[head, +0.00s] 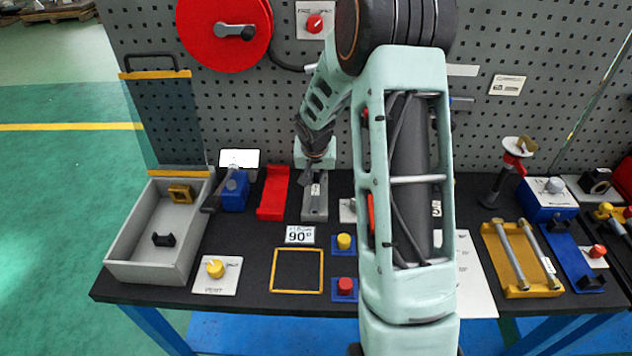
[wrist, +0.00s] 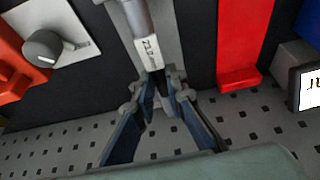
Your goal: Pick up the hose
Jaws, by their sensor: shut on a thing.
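The hose (wrist: 139,22) looks like a grey tube with a white printed label near its end. In the head view the hose (head: 316,188) is short and small, over a narrow grey holder (head: 315,214) at the back middle of the bench. My gripper (wrist: 158,88) has its fingers closed around the dark end of the hose, just past the label. In the head view my gripper (head: 315,168) is at the far end of the hose and partly hidden by my arm. I cannot tell whether the hose still touches the holder.
A red holder (head: 272,196) stands close left of the grey one. A blue block (head: 234,190) and a grey tray (head: 125,262) are farther left. The perforated panel (head: 260,120) rises right behind my gripper. A yellow rack (head: 492,240) with rods is at the right.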

